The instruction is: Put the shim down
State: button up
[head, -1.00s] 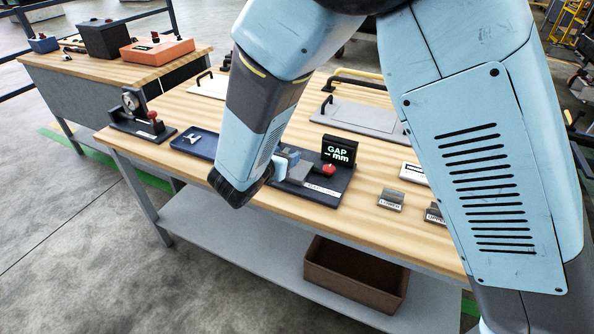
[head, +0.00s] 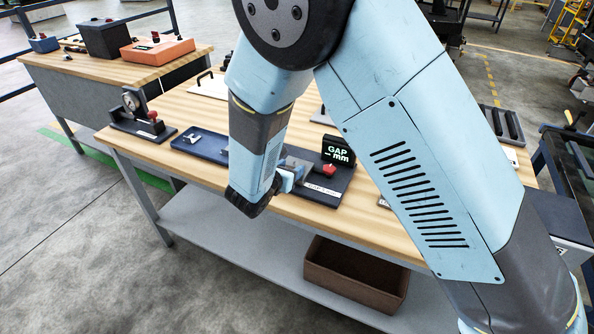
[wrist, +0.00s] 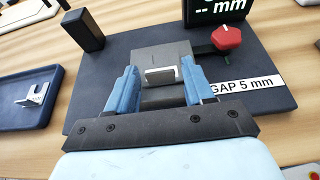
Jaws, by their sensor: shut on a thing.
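My gripper (wrist: 160,88) has two blue fingers in the wrist view, with a small grey metal piece with a pale rectangular face, which I take for the shim (wrist: 160,75), between them. The fingers are shut on it. Behind and below it is the grey block of the dark gap fixture (wrist: 105,98), labelled "GAP 5 mm". I cannot tell whether the shim touches the fixture. In the head view my gripper (head: 288,180) is low over the fixture's front left part, and my wrist hides the shim. The fixture's display (head: 338,151) reads "GAP -- mm".
A red knob (wrist: 226,38) and a dark upright post (wrist: 84,30) stand on the fixture. A blue tray (wrist: 28,108) with a silver bracket (wrist: 36,94) lies to the left. A dial gauge stand (head: 137,112) is farther left on the wooden table. A brown bin (head: 352,282) sits on the shelf below.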

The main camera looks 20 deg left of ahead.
jog(key=o, duration=1.1)
jog(key=shift+f, duration=0.1)
jog(key=shift+c, duration=0.2)
jog(key=d+v, duration=0.1)
jog(key=v, duration=1.1)
jog(key=shift+a, duration=0.45)
